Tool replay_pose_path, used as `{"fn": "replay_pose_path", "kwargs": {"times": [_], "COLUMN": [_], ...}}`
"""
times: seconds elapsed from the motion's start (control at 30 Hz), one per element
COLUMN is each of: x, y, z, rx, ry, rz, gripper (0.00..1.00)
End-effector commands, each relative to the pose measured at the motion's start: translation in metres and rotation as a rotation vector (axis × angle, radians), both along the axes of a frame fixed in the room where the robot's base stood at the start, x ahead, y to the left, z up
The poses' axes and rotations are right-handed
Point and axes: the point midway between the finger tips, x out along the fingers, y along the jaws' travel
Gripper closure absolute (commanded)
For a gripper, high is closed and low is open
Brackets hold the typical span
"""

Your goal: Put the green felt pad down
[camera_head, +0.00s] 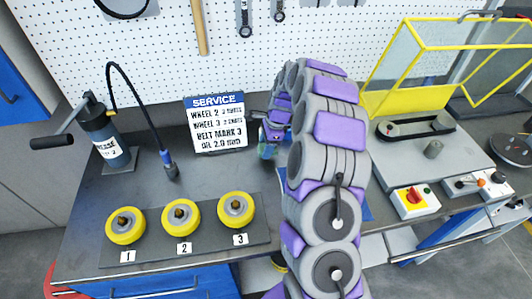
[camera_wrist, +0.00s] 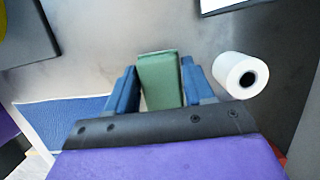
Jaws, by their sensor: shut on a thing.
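The green felt pad (camera_wrist: 159,80) is a small green block between the two blue fingers of my gripper (camera_wrist: 159,76) in the wrist view. My gripper is shut on it, with a finger on each side. The pad's far end points at the grey bench top (camera_wrist: 90,30). I cannot tell whether the pad touches the bench or hangs above it. In the head view my gripper (camera_head: 268,138) is right of the service sign, partly hidden behind my arm. The pad is not clear there.
A white roll (camera_wrist: 241,75) lies right of my gripper, and a blue mat (camera_wrist: 60,122) lies to the left. The service sign (camera_head: 215,124), yellow wheels (camera_head: 181,217), grease pump (camera_head: 108,138) and yellow-framed machine (camera_head: 440,150) stand on the bench. Bare bench shows around the pad.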

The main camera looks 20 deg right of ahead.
Motion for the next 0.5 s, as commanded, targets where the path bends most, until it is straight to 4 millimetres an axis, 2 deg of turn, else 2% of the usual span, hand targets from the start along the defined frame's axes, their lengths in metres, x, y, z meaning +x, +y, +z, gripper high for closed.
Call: {"fn": "replay_pose_path", "kwargs": {"times": [0.03, 0.17, 0.4, 0.43, 0.5], "x": [-0.001, -0.001, -0.001, -0.001, -0.001], "y": [-0.001, -0.004, -0.001, -0.001, 0.001], "z": [-0.013, -0.031, -0.031, -0.031, -0.031], "rx": [0.003, 0.006, 0.002, 0.001, 0.000], "ry": [0.005, 0.004, 0.002, 0.003, 0.003], "rz": [-0.002, -0.005, -0.002, -0.002, -0.002], "gripper": [0.76, 0.76, 0.76, 0.46, 0.39]}}
